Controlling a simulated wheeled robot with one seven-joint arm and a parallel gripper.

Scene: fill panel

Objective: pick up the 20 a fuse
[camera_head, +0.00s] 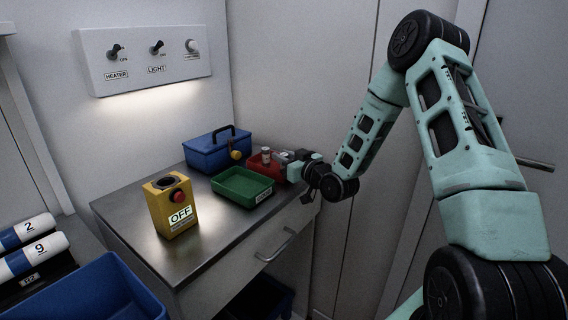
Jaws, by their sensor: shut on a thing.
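My gripper (287,159) is over the right side of the red tray (258,165) on the metal cabinet top. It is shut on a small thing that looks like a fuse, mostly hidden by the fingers. A small pale cylinder with a reddish band (266,155), likely another fuse, stands upright at the red tray, left of my gripper. The markings are too small to read, so I cannot tell which one is the 20 A fuse.
A green tray (242,187) sits in front of the red tray. A blue box with a padlock (210,155) stands behind. A yellow OFF box with a red button (172,207) stands front left. The wall switch panel (145,58) is above. Bare metal top lies between.

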